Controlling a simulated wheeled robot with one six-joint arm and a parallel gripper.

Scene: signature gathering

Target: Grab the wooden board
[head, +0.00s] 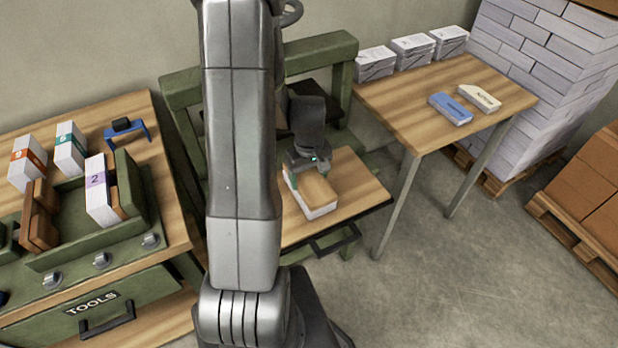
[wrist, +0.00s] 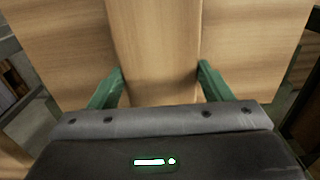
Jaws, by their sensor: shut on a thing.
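The wooden board (head: 318,192) is a small light-brown slab. In the head view it lies on top of a white paper stack (head: 319,211), on the wooden top of the green press-like stand. My gripper (head: 308,174) points down at its far end, with its green fingers at the board's two sides. In the wrist view the board (wrist: 153,50) runs up between the two fingers of my gripper (wrist: 160,88), which is shut on it. My own arm hides part of the stand in the head view.
The green stand frame (head: 320,57) rises behind the gripper. A right table (head: 420,105) holds paper stacks (head: 412,48), a blue item (head: 450,108) and a cream item (head: 479,97). A left tool bench (head: 150,185) holds numbered blocks (head: 97,190). Open floor (head: 450,270) lies at front right.

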